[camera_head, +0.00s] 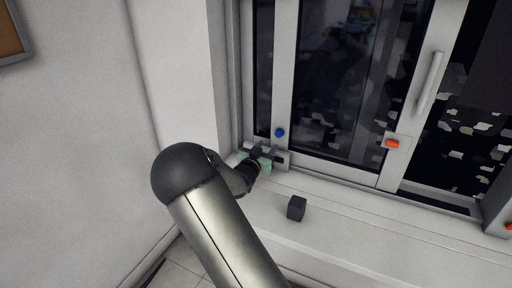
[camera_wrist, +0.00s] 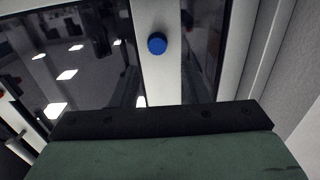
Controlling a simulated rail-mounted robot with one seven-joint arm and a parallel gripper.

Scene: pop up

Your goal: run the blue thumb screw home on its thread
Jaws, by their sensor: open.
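The blue thumb screw (camera_head: 280,132) is a small round knob on the white window frame upright, near its lower end. It also shows in the wrist view (camera_wrist: 157,43), above and beyond the dark edge of my gripper body. My gripper (camera_head: 262,150) is open at the left end of the sill, just below and left of the screw, and apart from it. Nothing shows between its fingers. The thread behind the knob is hidden, so I cannot tell how far in the screw sits.
A small black cube (camera_head: 296,208) stands on the white sill (camera_head: 345,222) right of my gripper. An orange latch (camera_head: 392,143) and a long upright handle (camera_head: 430,84) are on the sliding sash to the right. A wall stands close at the left. The sill's right part is clear.

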